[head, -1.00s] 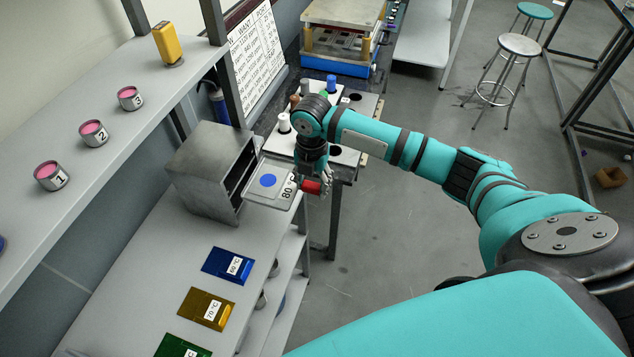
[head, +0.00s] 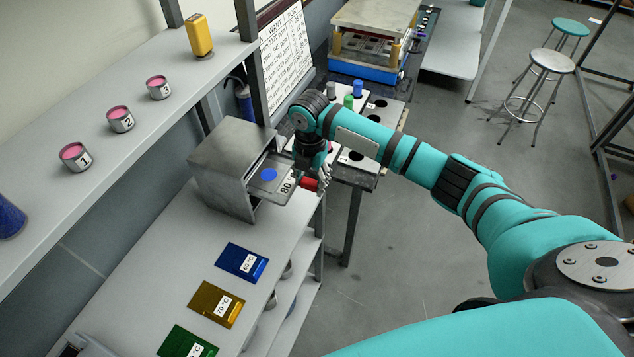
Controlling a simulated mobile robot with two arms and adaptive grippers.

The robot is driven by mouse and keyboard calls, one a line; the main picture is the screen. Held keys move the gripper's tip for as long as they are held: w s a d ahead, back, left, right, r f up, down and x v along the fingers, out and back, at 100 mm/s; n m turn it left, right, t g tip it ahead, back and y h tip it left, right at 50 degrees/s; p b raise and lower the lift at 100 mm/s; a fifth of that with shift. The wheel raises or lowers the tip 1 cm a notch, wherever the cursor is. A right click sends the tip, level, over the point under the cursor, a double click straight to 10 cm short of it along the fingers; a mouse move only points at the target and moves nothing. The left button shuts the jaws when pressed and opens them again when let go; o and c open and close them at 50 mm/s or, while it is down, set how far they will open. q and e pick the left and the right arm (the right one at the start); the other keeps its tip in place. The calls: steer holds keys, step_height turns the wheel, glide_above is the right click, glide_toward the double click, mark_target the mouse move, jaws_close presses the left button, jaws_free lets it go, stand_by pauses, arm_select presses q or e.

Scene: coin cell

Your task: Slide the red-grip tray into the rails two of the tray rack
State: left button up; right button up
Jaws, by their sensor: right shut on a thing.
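The tray rack (head: 222,167) is a grey metal box on the bench, its open side facing right. The grey tray (head: 262,186) has a blue disc (head: 269,174) on top and a label reading 80. The tray lies roughly level, its left part inside the rack opening and its right part outside. Which rails it is in I cannot tell. Its red grip (head: 309,184) is at the right end. My right gripper (head: 318,181) is shut on the red grip; its fingers are partly hidden by the wrist. My left gripper is not in view.
Blue (head: 239,261), gold (head: 211,306) and green (head: 183,343) labelled plates lie on the bench in front of the rack. A shelf with numbered tins (head: 121,119) runs along the left. A stand with bottles (head: 358,90) is behind my wrist.

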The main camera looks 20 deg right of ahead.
mark_target(284, 177)
steer(key=shift+w+a+b, duration=1.6)
steer(key=shift+w+a, duration=0.9)
steer(key=shift+w, duration=0.3)
steer(key=o, duration=1.4)
steer(key=shift+c, duration=0.2)
